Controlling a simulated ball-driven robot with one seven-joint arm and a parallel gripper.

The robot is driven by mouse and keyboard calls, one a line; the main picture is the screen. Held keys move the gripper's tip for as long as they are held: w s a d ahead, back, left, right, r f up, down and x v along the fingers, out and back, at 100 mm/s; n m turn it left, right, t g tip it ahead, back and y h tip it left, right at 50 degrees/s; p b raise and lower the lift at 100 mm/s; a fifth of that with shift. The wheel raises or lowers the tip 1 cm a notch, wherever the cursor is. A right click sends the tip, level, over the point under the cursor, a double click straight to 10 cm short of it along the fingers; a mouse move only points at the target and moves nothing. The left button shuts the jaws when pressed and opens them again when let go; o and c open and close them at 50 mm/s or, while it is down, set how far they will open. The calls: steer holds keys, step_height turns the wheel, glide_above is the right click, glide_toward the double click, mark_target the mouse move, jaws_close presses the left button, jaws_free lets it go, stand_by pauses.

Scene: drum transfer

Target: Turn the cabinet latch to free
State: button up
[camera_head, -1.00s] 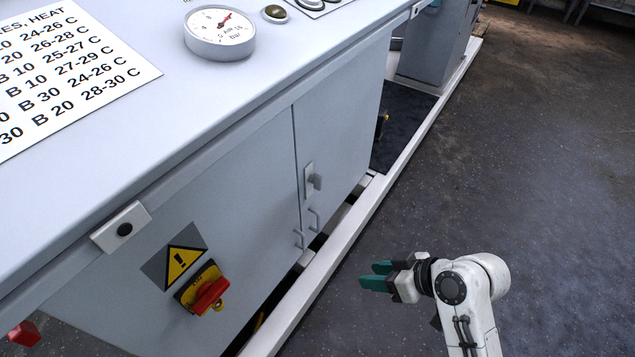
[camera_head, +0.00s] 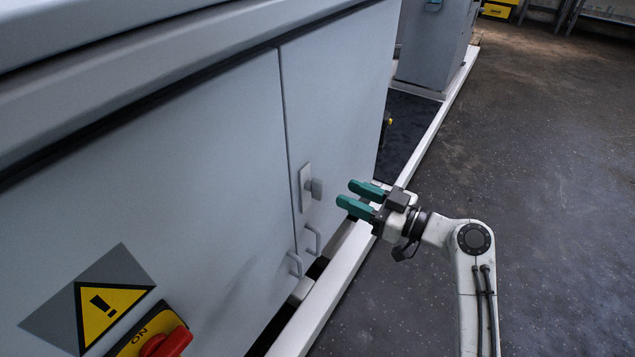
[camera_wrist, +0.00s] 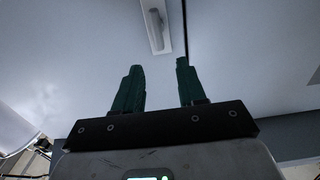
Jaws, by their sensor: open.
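The cabinet latch (camera_head: 315,188) is a small grey handle on a pale plate, set on the right door (camera_head: 335,110) near the seam between the two doors.
Two door pulls (camera_head: 313,240) sit below the latch. A red and yellow switch (camera_head: 158,340) and a warning sign (camera_head: 100,305) are on the left door. A white floor rail (camera_head: 335,280) runs along the cabinet base. The floor to the right is clear.

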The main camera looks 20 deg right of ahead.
mark_target(322, 183)
steer(key=b+x, duration=0.1)
steer(key=x, duration=0.8)
steer(key=shift+b, duration=0.4)
steer(key=shift+s, duration=0.1)
jaws_close()
